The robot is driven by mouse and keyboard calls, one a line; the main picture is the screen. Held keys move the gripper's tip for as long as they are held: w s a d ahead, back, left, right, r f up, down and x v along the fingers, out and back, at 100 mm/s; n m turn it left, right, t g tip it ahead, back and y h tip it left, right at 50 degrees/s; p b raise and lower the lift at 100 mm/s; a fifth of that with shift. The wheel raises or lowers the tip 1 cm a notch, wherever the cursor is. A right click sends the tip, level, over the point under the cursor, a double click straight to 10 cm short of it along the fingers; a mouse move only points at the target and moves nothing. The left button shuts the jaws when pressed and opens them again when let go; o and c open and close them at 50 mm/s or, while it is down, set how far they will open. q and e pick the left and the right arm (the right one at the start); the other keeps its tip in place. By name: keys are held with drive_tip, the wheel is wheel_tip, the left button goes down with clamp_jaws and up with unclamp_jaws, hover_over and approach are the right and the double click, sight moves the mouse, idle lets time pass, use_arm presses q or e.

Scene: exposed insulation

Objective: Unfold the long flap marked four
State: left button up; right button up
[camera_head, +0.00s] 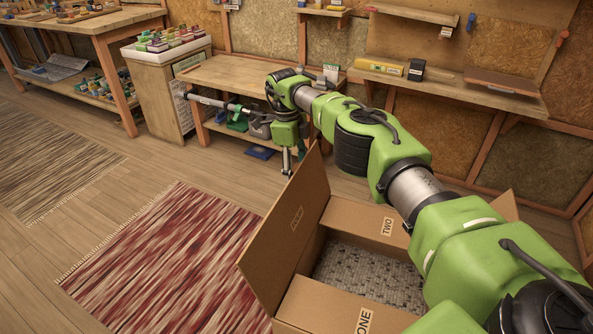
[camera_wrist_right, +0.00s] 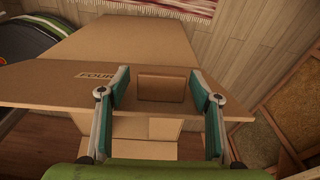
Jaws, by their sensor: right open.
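The open cardboard box stands below my right arm in the head view. Its flap marked two (camera_head: 370,220) and flap marked one (camera_head: 325,305) lie folded inward. A long flap (camera_head: 285,220) on the left stands up, tilted outward; its label is unreadable there. In the wrist view, the flap marked four (camera_wrist_right: 60,84) stretches across the picture. My right gripper (camera_head: 287,172) is beyond the box's far left corner. Its fingers (camera_wrist_right: 160,95) are open, with a small raised brown cardboard piece between them; contact cannot be told. My left gripper is out of view.
Grey speckled insulation (camera_head: 370,270) shows inside the box. A red striped rug (camera_head: 165,260) lies left of it. A low workbench (camera_head: 225,75) with tools stands behind the gripper. Bare wood floor (camera_head: 220,170) lies between rug and bench.

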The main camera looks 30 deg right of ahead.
drive_tip(key=shift+w+a+r, duration=0.1)
drive_tip(key=shift+r, duration=1.15)
drive_tip(key=shift+w+a+r, duration=0.1)
drive_tip(key=shift+w+r, duration=0.05)
drive_tip(key=shift+r, duration=1.05)
drive_tip(key=shift+w+a+r, duration=0.1)
drive_tip(key=shift+r, duration=1.15)
drive_tip(key=shift+f, duration=0.1)
